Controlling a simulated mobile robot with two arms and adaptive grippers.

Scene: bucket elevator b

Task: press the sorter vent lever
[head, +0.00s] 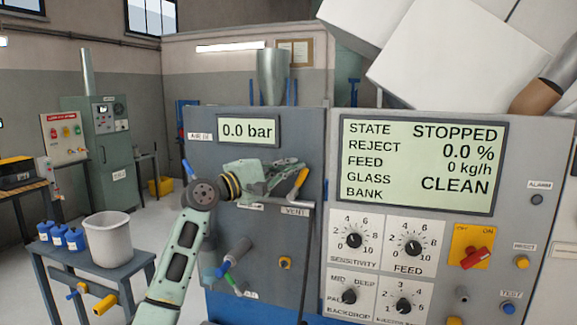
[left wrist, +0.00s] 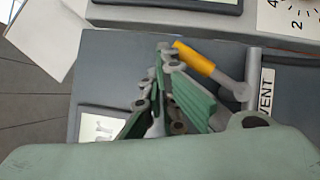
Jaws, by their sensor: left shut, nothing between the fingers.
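The vent lever (head: 298,184) has a yellow handle and a grey stem on the left panel, just above the VENT label (head: 295,211). In the left wrist view the yellow handle (left wrist: 195,58) slants from its grey pivot toward my fingertips. My left gripper (head: 284,170) is shut and empty, just left of the handle in the head view. Its fingertips (left wrist: 166,52) are beside the free end of the handle; I cannot tell whether they touch. My gripper hides part of the panel behind it. My right gripper is not in view.
A pressure display (head: 249,131) above reads 0.0 bar. A large state display (head: 421,162) reads STOPPED, with knobs and a red switch (head: 475,257) below. A table (head: 128,268) with a bucket (head: 108,239) stands at left.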

